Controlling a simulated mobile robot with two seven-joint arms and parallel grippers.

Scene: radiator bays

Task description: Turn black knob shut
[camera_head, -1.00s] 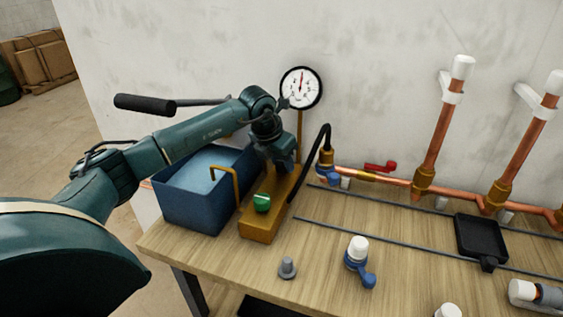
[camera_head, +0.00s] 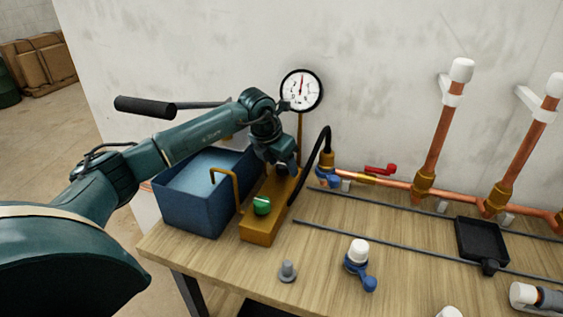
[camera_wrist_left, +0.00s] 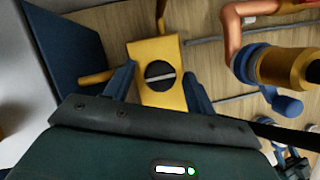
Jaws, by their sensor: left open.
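The black knob (camera_wrist_left: 160,75) is a round disc with a pale stripe across it, on the yellow pump body in the left wrist view. The stripe lies nearly level in that picture. In the head view I cannot make the knob out; my left gripper covers that part of the pump (camera_head: 259,229). My left gripper (camera_head: 284,167) is over the pump's far part. In the left wrist view its blue fingers (camera_wrist_left: 160,88) are open, one on each side of the knob, with gaps between. My right gripper is not in view.
A blue water tank (camera_head: 189,211) stands left of the pump. A green knob (camera_head: 262,205) is on the pump's near end. The gauge (camera_head: 301,90) and black hose (camera_head: 322,140) rise close to the gripper. Copper pipes (camera_head: 393,183) run right. A grey fitting (camera_head: 287,271) and blue valve (camera_head: 359,262) stand in front.

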